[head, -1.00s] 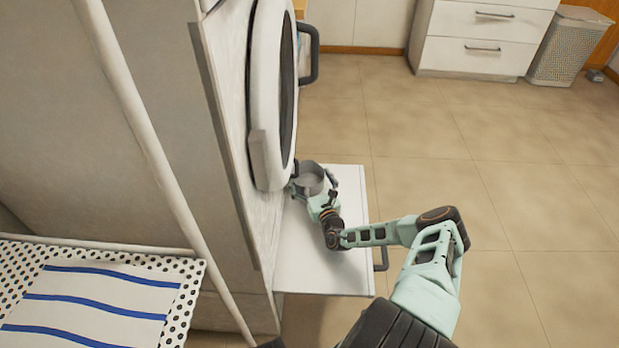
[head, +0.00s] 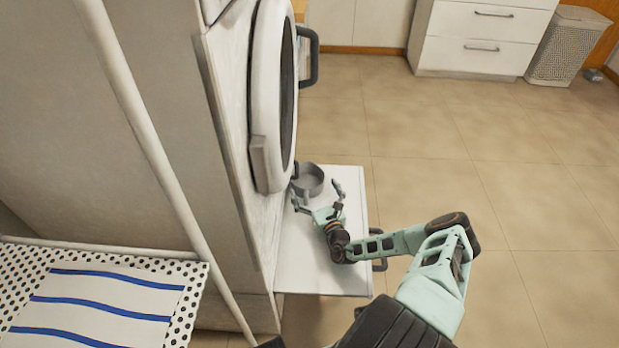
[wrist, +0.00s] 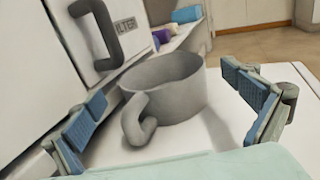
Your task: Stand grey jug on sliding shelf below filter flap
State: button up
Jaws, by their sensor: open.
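The grey jug (head: 309,181) stands upright on the white sliding shelf (head: 318,262), close to the machine's front. In the wrist view the jug (wrist: 176,92) is between and beyond my open fingers, with its handle toward the camera on the left. The filter flap (wrist: 112,30), marked FILTER and with a dark handle, is on the machine front at the upper left, above the shelf. My gripper (head: 318,194) is open, just on the near side of the jug. The fingers show clear of the jug in the wrist view (wrist: 172,110).
Several coloured items (wrist: 184,15) lie behind the jug in the wrist view. The tiled floor to the right is clear.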

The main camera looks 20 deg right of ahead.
jog(key=s+p, duration=0.1)
jog(key=s, duration=0.6)
jog(key=shift+s+p, duration=0.3)
jog(key=shift+p, duration=0.05)
